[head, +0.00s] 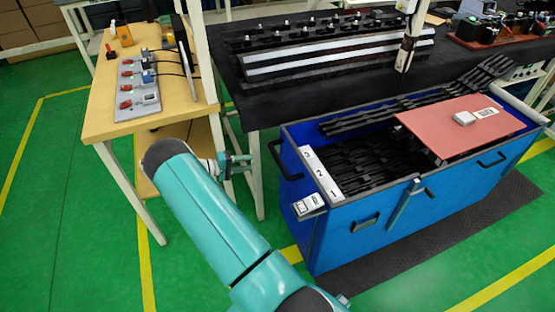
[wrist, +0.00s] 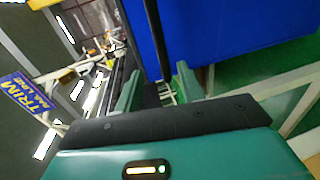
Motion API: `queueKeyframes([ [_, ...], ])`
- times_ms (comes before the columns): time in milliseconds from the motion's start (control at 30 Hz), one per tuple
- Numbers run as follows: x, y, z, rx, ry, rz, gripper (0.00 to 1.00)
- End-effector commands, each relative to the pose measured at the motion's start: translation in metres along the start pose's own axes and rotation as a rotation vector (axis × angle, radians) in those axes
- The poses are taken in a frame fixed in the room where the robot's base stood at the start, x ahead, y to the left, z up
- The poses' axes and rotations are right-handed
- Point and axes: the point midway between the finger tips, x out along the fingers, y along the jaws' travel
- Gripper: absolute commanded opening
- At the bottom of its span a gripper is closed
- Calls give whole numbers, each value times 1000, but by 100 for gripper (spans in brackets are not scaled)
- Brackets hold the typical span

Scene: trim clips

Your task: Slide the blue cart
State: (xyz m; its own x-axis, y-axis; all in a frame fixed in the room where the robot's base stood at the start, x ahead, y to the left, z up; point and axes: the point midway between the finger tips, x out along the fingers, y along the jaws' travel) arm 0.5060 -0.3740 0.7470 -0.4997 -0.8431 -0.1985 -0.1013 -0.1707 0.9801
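The blue cart (head: 360,235) stands on the green floor at the right in the head view, filled with black trim strips. Its black end handle (head: 279,160) sticks out on the left end. My gripper (head: 238,166) is just left of this handle, a small gap apart in the head view. In the wrist view my gripper (wrist: 158,92) has its two teal fingers spread. A black bar (wrist: 156,40), apparently the handle, shows between and beyond them, in front of the cart's blue wall (wrist: 235,30). Contact with the fingers cannot be told.
A wooden-topped bench (head: 185,112) with switches stands at the left, close to my arm. A black-covered table (head: 255,105) with trim stands behind the cart. A reddish board (head: 460,135) lies on the cart. A dark mat (head: 440,240) lies in front; the green floor at left is clear.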

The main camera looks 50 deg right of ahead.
Motion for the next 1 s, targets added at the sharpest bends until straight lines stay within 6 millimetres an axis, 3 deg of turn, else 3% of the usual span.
queueKeyframes([
  [167,20,0,0,0,-4,-1,39],
  [700,120,0,0,0,-2,-3,39],
  [1000,136,0,0,0,0,-3,39],
])
